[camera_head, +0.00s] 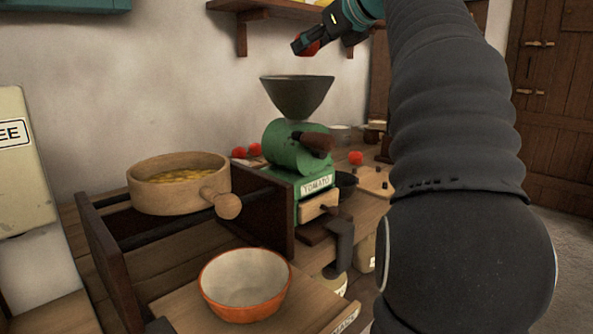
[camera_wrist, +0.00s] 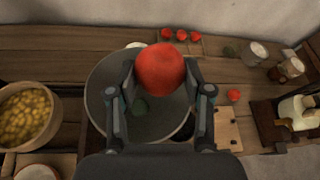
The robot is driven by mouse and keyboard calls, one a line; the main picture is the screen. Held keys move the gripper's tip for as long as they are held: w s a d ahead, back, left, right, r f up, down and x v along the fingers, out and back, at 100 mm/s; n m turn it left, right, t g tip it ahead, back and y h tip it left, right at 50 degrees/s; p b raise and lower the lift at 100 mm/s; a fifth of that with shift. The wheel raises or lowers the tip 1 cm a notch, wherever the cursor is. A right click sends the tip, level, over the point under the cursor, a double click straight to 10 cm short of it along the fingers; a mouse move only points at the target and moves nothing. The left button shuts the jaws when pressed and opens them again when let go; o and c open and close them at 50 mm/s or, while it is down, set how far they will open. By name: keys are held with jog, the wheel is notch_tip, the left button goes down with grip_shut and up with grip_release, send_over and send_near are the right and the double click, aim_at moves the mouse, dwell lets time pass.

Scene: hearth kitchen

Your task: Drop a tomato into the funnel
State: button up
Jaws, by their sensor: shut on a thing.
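My gripper (camera_head: 307,45) is shut on a red tomato (camera_wrist: 160,70) and holds it in the air. In the head view the gripper and tomato are above the dark funnel (camera_head: 297,97), with a gap between them. In the wrist view the tomato is over the funnel's wide mouth (camera_wrist: 101,88), nearer its far rim. The funnel stands upright on a green mill (camera_head: 297,150) labelled TOMATO. A small dark green patch shows inside the funnel. More red tomatoes (camera_wrist: 181,35) lie in a row on the counter behind, and a single one (camera_wrist: 233,95) lies to the right.
A wooden sieve (camera_head: 180,190) with yellow contents rests on rails left of the mill. An orange bowl (camera_head: 245,285) with a pale inside stands in front. Jars (camera_wrist: 260,52) stand on the counter at the right. A wall shelf (camera_head: 270,8) is behind my gripper.

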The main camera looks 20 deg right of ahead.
jog(key=shift+a+f+b, duration=0.15)
jog(key=shift+f+b, duration=0.9)
jog(key=shift+f, duration=1.5)
jog(key=o, duration=1.4)
jog(key=shift+c, duration=0.2)
jog(key=v, duration=1.2)
jog(key=shift+r, duration=0.1)
